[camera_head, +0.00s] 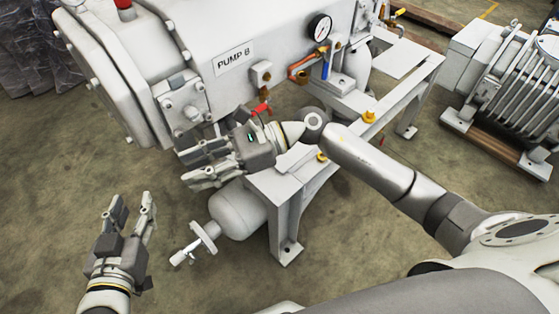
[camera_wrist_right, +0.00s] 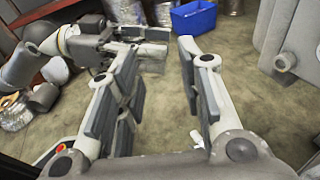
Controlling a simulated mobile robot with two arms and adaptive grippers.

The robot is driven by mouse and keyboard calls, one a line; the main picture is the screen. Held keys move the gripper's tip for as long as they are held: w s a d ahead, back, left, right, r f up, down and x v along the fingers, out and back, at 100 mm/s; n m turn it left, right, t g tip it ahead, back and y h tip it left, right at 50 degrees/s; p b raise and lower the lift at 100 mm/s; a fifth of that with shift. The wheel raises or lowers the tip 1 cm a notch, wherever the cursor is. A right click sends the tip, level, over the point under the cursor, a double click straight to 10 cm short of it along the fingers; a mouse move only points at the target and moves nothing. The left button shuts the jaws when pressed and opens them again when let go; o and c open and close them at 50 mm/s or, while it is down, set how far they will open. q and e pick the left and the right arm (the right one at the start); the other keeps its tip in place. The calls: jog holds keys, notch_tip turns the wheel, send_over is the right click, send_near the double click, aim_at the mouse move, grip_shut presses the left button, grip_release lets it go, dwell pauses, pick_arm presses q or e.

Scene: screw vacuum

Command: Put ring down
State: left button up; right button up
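I cannot make out a loose ring in either view. My right gripper (camera_head: 187,167) is beside the lower front of the pump, its fingers apart with nothing visible between them. The right wrist view also shows its fingers (camera_wrist_right: 158,60) spread over floor. My left gripper (camera_head: 132,206) is at the lower left, fingers apart and empty, pointing up the picture. It also shows in the right wrist view (camera_wrist_right: 140,46), beyond the fingers. Below my right gripper, a grey cylinder (camera_head: 238,210) ends in a flange (camera_head: 204,237) with a small clamp-like piece (camera_head: 184,256).
The white pump housing labelled PUMP 8 (camera_head: 233,62) stands on a grey frame (camera_head: 288,215), close to my right gripper. A finned motor (camera_head: 510,90) sits at the right. A blue bin (camera_wrist_right: 194,18) stands in the background. The floor around my left gripper is clear.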

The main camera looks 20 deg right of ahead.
notch_tip(320, 180, up, 6)
jog(key=a+f+m+t+y, duration=0.1)
jog(key=m+t+y, duration=0.2)
jog(key=m+y, duration=0.15)
jog(key=w+d+r+m+t+h, duration=0.1)
jog(key=d+r+m+t+h, duration=0.25)
jog(key=m+t, duration=0.6)
jog(key=w+d+r+m+t+h, duration=0.2)
jog(key=d+m+t, duration=0.25)
jog(key=m, duration=0.95)
jog(key=s+d+f+m+g+h, duration=0.1)
jog(key=d+f+m+h, duration=0.3)
jog(key=m, duration=0.7)
jog(key=s+d+f+m+g+h, duration=0.1)
jog(key=s+d+f+m+h, duration=0.2)
jog(key=f+m+h, duration=0.5)
notch_tip(320, 180, down, 4)
jog(key=d+m, duration=0.1)
jog(key=m, duration=0.3)
jog(key=shift+s+r+g, duration=0.2)
jog(key=shift+s+g, duration=0.05)
jog(key=shift+g, duration=0.15)
